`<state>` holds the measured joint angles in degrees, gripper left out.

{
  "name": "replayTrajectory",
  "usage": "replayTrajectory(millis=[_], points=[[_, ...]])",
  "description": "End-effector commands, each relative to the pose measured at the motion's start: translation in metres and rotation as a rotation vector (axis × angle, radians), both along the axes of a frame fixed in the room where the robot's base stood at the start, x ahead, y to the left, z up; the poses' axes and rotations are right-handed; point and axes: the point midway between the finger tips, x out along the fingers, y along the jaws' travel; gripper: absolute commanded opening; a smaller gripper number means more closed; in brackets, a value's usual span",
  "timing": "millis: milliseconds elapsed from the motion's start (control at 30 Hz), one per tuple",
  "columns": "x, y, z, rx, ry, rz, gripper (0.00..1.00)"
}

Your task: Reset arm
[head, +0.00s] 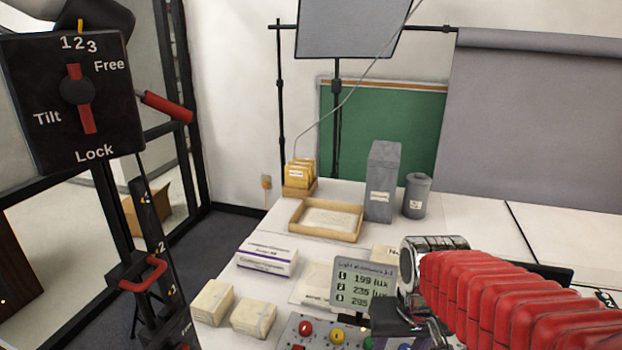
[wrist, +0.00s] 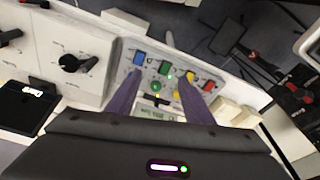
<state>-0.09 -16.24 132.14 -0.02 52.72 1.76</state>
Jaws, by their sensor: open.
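My gripper (wrist: 158,74) shows in the wrist view with its two purple fingers apart and nothing between them. The fingers point over a grey control panel with blue, green, yellow and red buttons; whether they touch it I cannot tell. In the head view my arm (head: 520,295), in red ribbed covering, comes in from the lower right, and its gripper cannot be made out clearly. The button panel (head: 322,329) is at the bottom edge there, partly cut off.
A lux display (head: 364,286) stands behind the panel. White boxes (head: 253,318), a wooden tray (head: 325,219), a tall grey box (head: 382,182) and a grey canister (head: 417,196) stand on the white table. A black lever stand (head: 77,100) rises at left. The table's right rear is mostly clear.

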Motion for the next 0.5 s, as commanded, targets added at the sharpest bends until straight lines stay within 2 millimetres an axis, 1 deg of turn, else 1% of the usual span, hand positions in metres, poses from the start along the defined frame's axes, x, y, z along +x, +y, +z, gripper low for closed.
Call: replayTrajectory(millis=[33, 100, 500], points=[[-0.008, 0.0, 0.004, -0.001, -0.02, 0.007, 0.47], [-0.017, 0.0, 0.008, -0.003, -0.043, 0.015, 0.47], [-0.065, 0.0, 0.032, -0.008, -0.188, 0.028, 0.47]])
